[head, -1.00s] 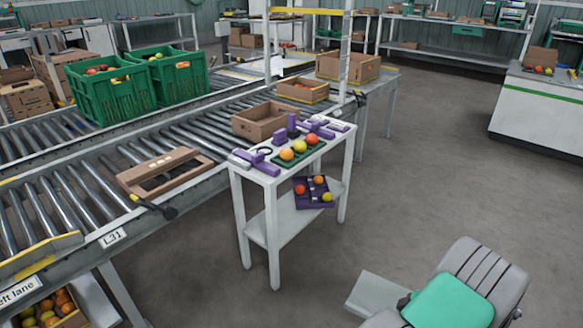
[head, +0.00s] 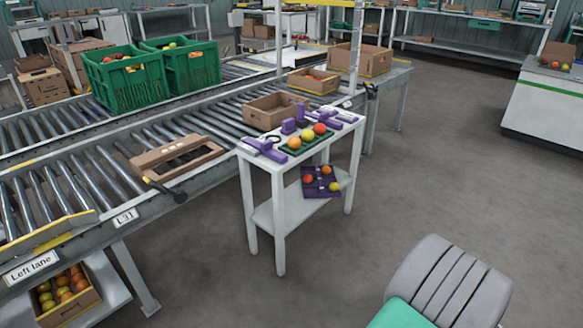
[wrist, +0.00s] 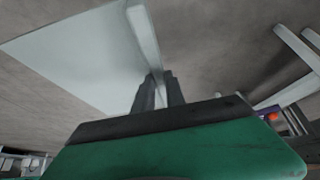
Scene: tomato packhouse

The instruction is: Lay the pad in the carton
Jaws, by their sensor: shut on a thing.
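The pad (wrist: 85,60) is a thin, pale grey sheet in the wrist view, reaching out to the upper left. My gripper (wrist: 158,84) has its dark fingers shut on the pad's near right end. The pad is over bare floor, and neither it nor the gripper shows in the head view. An open brown carton (head: 263,118) stands on the roller conveyor behind the white stand and looks empty from here. Other open cartons stand farther back, one (head: 305,86) with some contents and a larger one (head: 372,68). I cannot tell which carton is meant.
The white stand (head: 279,230) holds tomatoes and purple fixtures. A carton of fruit (head: 68,312) sits below. The floor (head: 430,170) right of the stand is clear.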

